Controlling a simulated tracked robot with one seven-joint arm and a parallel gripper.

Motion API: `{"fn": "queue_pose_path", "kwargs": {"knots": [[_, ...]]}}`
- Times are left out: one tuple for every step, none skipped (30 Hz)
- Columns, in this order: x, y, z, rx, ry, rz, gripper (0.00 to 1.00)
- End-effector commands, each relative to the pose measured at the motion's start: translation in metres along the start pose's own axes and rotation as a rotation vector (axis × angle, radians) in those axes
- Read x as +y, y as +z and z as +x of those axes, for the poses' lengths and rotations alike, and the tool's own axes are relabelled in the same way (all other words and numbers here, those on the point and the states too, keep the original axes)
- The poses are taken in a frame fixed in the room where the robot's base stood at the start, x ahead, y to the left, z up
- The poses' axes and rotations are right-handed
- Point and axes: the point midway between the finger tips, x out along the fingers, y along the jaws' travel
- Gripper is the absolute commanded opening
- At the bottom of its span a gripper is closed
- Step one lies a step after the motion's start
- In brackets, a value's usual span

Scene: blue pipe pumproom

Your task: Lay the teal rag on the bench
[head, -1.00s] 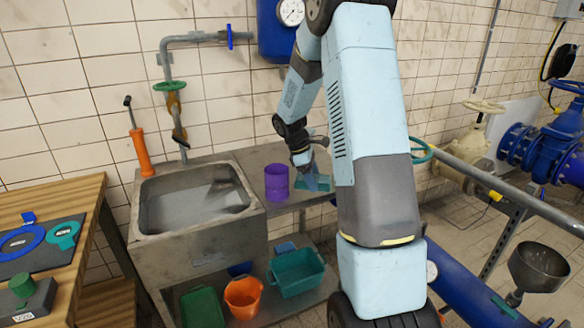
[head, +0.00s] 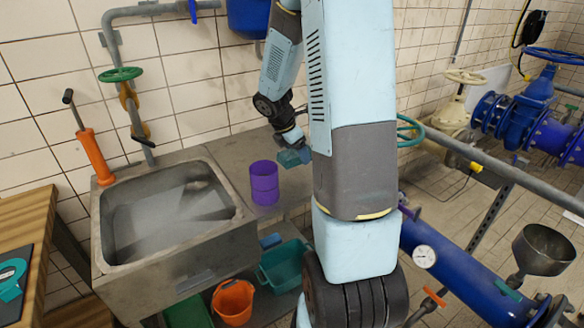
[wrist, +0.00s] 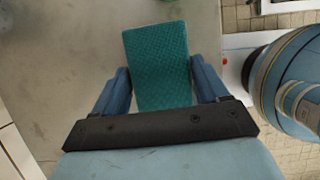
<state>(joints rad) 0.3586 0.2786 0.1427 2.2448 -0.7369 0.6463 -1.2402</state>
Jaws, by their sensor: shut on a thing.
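The teal rag (wrist: 158,60) is a flat, textured rectangle between the two blue fingers of my gripper (wrist: 160,82) in the wrist view. My gripper (head: 290,150) is shut on it. In the head view the rag (head: 293,158) shows as a small teal patch, partly hidden by my arm. It appears held over the grey bench (head: 222,160), to the right of and behind the purple cup; I cannot tell the exact gap below it. The bench top (wrist: 60,85) also fills the left of the wrist view.
A purple cup (head: 264,183) stands on the bench near the rag. A sink (head: 170,215) is to its left. An orange bucket (head: 233,302) and a teal crate (head: 285,265) sit below.

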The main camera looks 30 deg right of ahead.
Motion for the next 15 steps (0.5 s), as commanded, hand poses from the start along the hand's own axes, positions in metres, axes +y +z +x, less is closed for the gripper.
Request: {"fn": "queue_pose_path", "kwargs": {"knots": [[-0.001,-0.004,0.009,0.001,-0.004,-0.004,0.44],[0.000,-0.006,0.013,0.001,-0.003,-0.004,0.44],[0.000,-0.009,0.017,0.002,-0.002,-0.004,0.44],[0.000,-0.010,0.020,0.001,-0.002,-0.003,0.44],[0.000,-0.011,0.023,0.000,-0.002,-0.004,0.44],[0.001,-0.012,0.025,0.000,-0.001,-0.003,0.44],[0.001,-0.012,0.026,0.000,0.000,-0.002,0.44],[0.001,-0.013,0.028,0.000,0.000,-0.002,0.44],[0.001,-0.015,0.031,0.000,0.000,-0.003,0.44],[0.001,-0.016,0.034,0.001,-0.001,-0.005,0.44],[0.001,-0.018,0.037,0.001,-0.002,-0.004,0.44],[0.000,-0.020,0.042,0.001,-0.002,-0.005,0.44],[0.001,-0.021,0.046,0.000,-0.002,-0.005,0.44],[0.001,-0.023,0.050,0.001,-0.002,-0.003,0.44],[0.001,-0.025,0.054,0.000,-0.002,-0.005,0.44]]}}
